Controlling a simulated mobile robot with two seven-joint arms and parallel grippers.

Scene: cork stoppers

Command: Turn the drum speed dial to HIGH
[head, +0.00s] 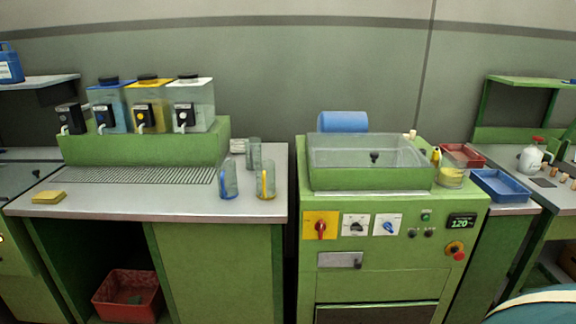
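The green drum machine (375,270) stands right of centre, with a control panel on its front. A red rotary switch (321,228) sits on a yellow plate at the panel's left. Beside it are a black dial (356,227) and a blue dial (389,227), each on a white plate. The lettering is too small to read, so I cannot tell which is the drum speed dial or what it is set to. A dark display (461,221) seems to read 120. Neither of my grippers is in view.
A clear lid (345,152) covers the machine top. A red emergency button (459,256) is at the panel's right. A bench (130,200) with dispensers (148,105) and clear jugs (229,178) stands left. A blue tray (499,185) lies right. Nothing blocks the panel's front.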

